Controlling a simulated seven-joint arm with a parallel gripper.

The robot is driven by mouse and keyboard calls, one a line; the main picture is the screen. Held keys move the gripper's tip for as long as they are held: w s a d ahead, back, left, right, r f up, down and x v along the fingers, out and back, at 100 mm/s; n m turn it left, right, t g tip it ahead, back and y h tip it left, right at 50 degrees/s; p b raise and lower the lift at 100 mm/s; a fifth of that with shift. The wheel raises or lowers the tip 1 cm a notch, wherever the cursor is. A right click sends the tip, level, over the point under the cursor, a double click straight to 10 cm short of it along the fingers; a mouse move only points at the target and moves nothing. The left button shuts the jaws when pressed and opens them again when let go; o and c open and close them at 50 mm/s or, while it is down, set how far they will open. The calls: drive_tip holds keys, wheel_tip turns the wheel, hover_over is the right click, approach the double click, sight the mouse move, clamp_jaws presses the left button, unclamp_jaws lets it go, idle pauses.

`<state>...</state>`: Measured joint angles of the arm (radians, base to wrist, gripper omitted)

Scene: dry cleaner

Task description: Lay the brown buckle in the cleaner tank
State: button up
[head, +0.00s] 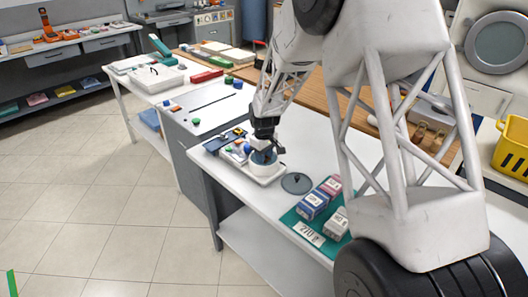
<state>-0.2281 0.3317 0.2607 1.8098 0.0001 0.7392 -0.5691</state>
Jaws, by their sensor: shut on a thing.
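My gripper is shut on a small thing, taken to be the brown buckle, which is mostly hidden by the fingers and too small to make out. A dark round lid (297,183) lies flat on the bench, right of the tank.
A tray of small coloured pieces (236,154) stands close left of the tank. A green mat (296,221) with blue, red and white boxes lies nearer on the white bench (256,203). A yellow basket (512,147) stands far right. My arm hides much of the right side.

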drive_tip(key=shift+f, duration=0.8)
drive_tip(key=o, duration=1)
drive_tip(key=shift+r, duration=0.1)
drive_tip(key=shift+r, duration=3.95)
